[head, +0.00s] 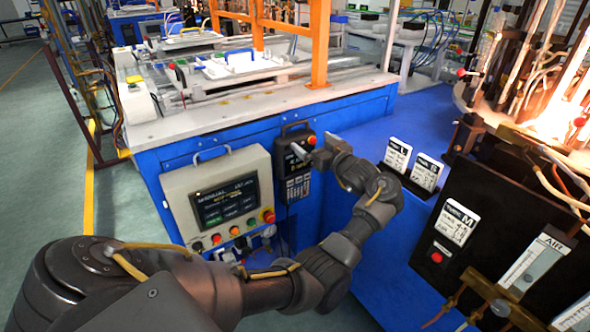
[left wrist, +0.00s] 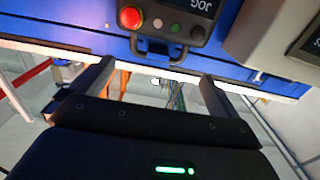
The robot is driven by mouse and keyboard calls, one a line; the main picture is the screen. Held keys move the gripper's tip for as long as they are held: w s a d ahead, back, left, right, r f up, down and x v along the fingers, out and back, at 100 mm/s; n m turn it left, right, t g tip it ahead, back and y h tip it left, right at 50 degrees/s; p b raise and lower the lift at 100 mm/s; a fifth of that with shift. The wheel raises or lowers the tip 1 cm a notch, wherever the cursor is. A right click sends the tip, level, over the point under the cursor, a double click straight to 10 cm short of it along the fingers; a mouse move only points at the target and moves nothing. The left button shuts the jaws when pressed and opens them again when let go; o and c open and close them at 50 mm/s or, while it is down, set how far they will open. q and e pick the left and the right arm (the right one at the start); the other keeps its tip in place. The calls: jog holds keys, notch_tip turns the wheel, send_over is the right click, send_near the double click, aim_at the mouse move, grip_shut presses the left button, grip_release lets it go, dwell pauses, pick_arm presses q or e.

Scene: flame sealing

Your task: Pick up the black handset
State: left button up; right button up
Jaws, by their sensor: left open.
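The black handset (head: 296,190) hangs upright on the blue side of the machine, right of the grey control panel. It has a carry handle on top, a red button and a small screen. My left gripper (head: 308,152) is at the handset's upper right in the head view and partly covers it. In the left wrist view the gripper (left wrist: 150,75) is open with nothing between its fingers. There the handset (left wrist: 165,20) lies beyond the fingertips, showing its red button, other buttons and part of a screen. My right gripper is not in view.
The grey control panel (head: 222,203) with a screen and buttons stands close left of the handset. Two label cards (head: 411,166) stand on the blue surface to the right. A black panel (head: 470,235) with a gauge and a glowing flame area are farther right.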

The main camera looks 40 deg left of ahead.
aim_at(297, 123)
pick_arm(q)
jog(key=x, duration=0.5)
jog(key=shift+w+a, duration=0.15)
jog(key=shift+a, duration=0.15)
jog(key=x, duration=0.5)
jog(key=shift+r, duration=0.1)
jog(key=c, duration=1.6)
jog(key=shift+w+r, duration=0.1)
jog(key=shift+c, duration=0.5)
jog(key=shift+r, duration=0.2)
jog(key=shift+r, duration=0.4)
jog(key=shift+d+r, duration=0.1)
jog(key=shift+r, duration=0.1)
jog(key=v, duration=1.7)
jog(key=shift+d, duration=0.35)
